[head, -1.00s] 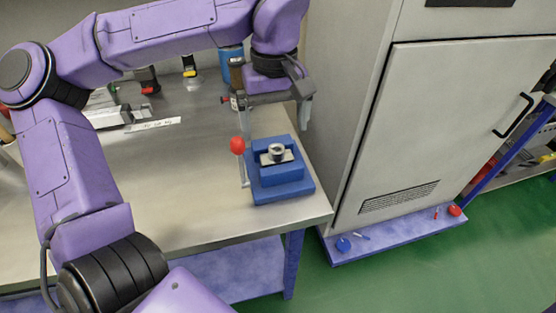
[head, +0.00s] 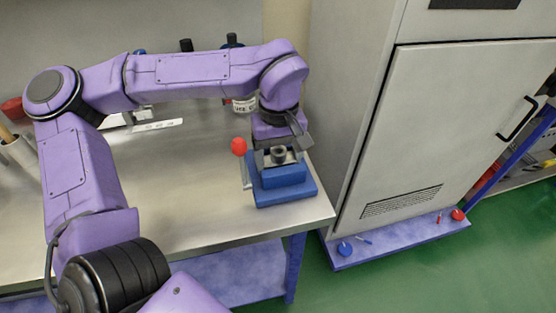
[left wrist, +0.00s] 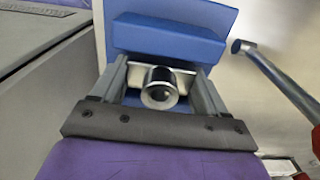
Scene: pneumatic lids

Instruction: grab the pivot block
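The pivot block (head: 279,154), a pale metal plate with a short round boss, sits in a blue fixture (head: 286,191) with a red-knobbed lever (head: 239,147). My left gripper (head: 279,160) is above the fixture, pointing down. In the left wrist view the pivot block (left wrist: 160,90) lies between the two open fingers of my left gripper (left wrist: 162,82), with a gap visible beside the boss. Whether the fingertips touch the plate's edges cannot be told. The blue fixture (left wrist: 170,40) shows beyond it. My right gripper is not in view.
The fixture stands near the right front corner of the metal workbench (head: 200,225). A grey cabinet (head: 440,130) stands close on the right. The bench front left of the fixture is clear.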

